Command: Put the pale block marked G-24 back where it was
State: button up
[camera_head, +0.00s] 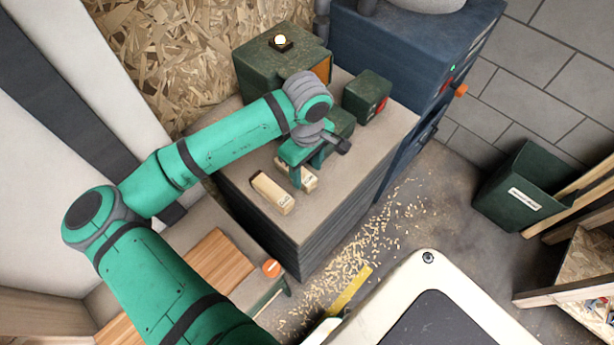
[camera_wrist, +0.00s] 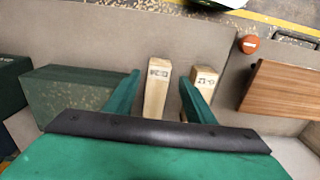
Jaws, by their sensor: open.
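Two pale wooden blocks lie side by side on the beige bench top (camera_head: 240,183). The nearer block (camera_head: 272,194) is in plain sight; the other block (camera_head: 308,180) is partly hidden under my gripper (camera_head: 304,171). In the wrist view, one pale block (camera_wrist: 156,96) lies between the open fingers of my gripper (camera_wrist: 159,78), with room on both sides. The other pale block (camera_wrist: 205,79) lies just outside the right finger, which covers part of it. Both have dark end markings, too small to read surely, so I cannot tell which is G-24.
A dark green machine (camera_head: 277,62) and a small green box (camera_head: 367,96) stand at the back of the bench. A blue cabinet (camera_head: 395,65) borders it at right. Shavings (camera_head: 345,265) cover the floor.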

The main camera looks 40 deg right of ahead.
notch_tip(320, 180, up, 7)
dwell(0.3)
jog(key=shift+r, duration=0.1)
dwell(0.4)
